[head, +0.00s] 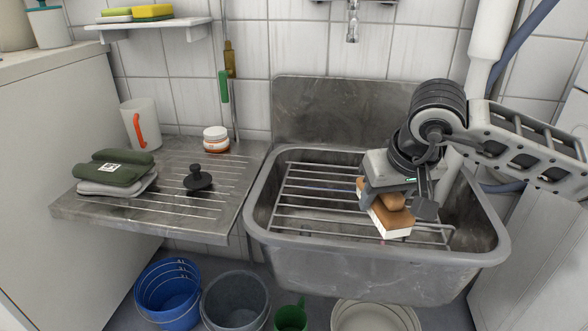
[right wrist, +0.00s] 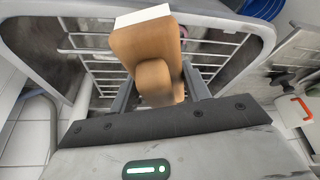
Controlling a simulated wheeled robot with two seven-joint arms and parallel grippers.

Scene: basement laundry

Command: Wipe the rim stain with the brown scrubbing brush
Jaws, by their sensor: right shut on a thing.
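The brown scrubbing brush (head: 390,220) has a brown block and knob with a white bristle side. My right gripper (head: 397,195) is shut on it and holds it over the right part of the grey sink, above the wire rack (head: 310,197). In the right wrist view the brush (right wrist: 150,45) sits between the fingers of my right gripper (right wrist: 157,90), its white end pointing away. The sink rim (head: 350,256) is worn metal; I cannot make out a distinct stain on it. The arm and brush hide part of the sink's right side. My left gripper is not in view.
The drainboard (head: 225,190) at left holds folded cloths (head: 115,172), a black plunger-like piece (head: 197,180), a white jug (head: 141,125) and a jar (head: 216,138). A tap (head: 352,25) hangs above the sink. Buckets (head: 168,290) stand below.

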